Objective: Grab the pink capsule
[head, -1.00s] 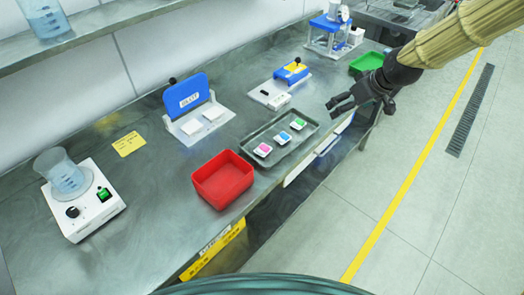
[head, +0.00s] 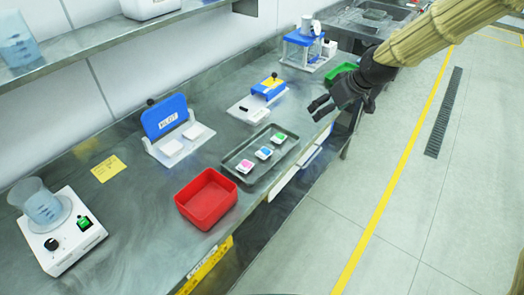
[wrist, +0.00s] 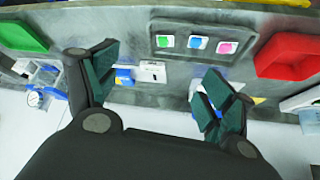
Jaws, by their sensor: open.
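The pink capsule (head: 245,166) sits on a small white holder at the near-left end of a grey tray (head: 240,150) on the steel bench. A blue one (head: 264,152) and a green one (head: 280,137) sit in line with it on the same tray. In the wrist view the pink capsule (wrist: 227,47) is at the right of the row, above the right finger. My gripper (head: 321,108) is open and empty, to the right of the tray and apart from it. Its spread fingers also show in the wrist view (wrist: 157,95).
A red bin (head: 206,199) stands beside the tray's near-left end. A blue-backed stand (head: 167,116) and a blue-and-white device (head: 268,90) are behind the tray. A green bin (head: 340,72) is farther back. The floor in front of the bench is clear.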

